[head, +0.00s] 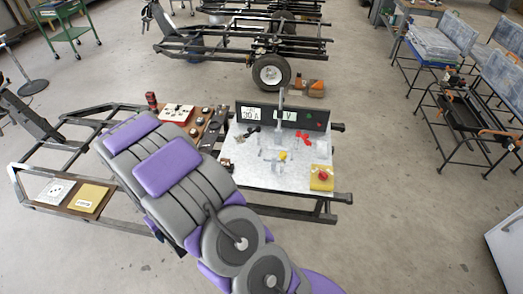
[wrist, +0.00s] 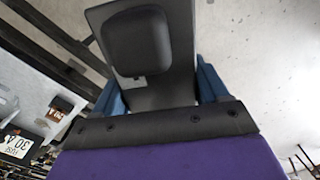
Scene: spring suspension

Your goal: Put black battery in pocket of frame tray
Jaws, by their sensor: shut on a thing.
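My gripper (wrist: 158,88) shows in the wrist view, with blue parts at either side of a dark grey plate. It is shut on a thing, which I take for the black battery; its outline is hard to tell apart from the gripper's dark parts. In the head view my arm reaches up and left over the open metal frame (head: 38,153); the jaws and the held thing are hidden there. A brown tray (head: 67,209) with a white panel and a yellow panel lies on the frame at left. I cannot tell its pocket clearly.
A grey worktop (head: 244,177) right of my arm holds small red, yellow and black parts and a yellow block with a red knob (head: 321,178). A dark panel with labels (head: 283,117) stands at its back.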

